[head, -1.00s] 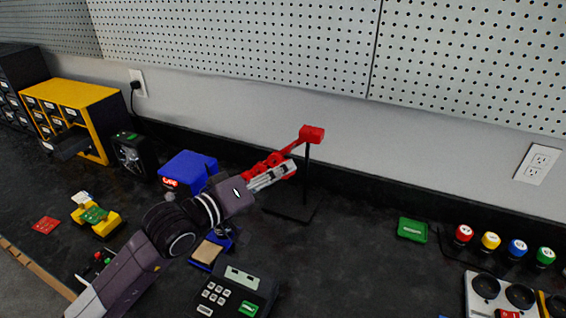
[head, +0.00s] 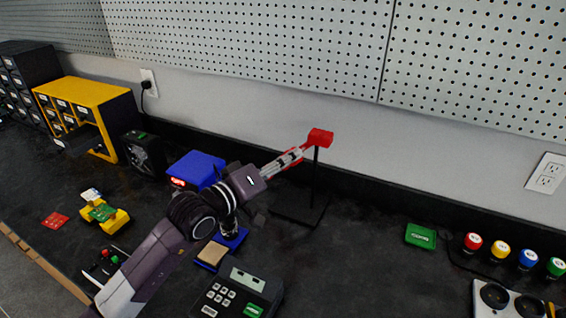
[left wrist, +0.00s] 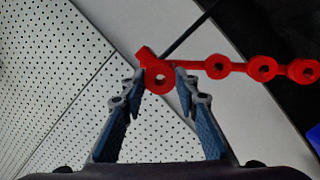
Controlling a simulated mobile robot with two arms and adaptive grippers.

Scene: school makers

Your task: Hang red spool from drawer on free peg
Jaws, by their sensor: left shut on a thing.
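In the left wrist view, a red round piece with a centre hole, apparently the red spool (left wrist: 160,78), sits between the fingertips of my left gripper (left wrist: 160,84). A red bar (left wrist: 240,68) with several round holed pieces runs right from it; I cannot tell whether spool and bar touch. In the head view, my left gripper (head: 298,154) is at the red top (head: 320,138) of a black stand (head: 315,180). The gripper covers most of the bar, and the spool cannot be made out there. A drawer (head: 76,141) of the yellow cabinet (head: 85,95) stands open. My right gripper is out of view.
A blue box (head: 196,168) and a blue holder with a sponge (head: 212,254) lie near my left arm. A keypad device (head: 238,290) is in front. A green box (head: 420,236) and coloured buttons (head: 473,242) are to the right. Pegboard (head: 250,40) covers the wall.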

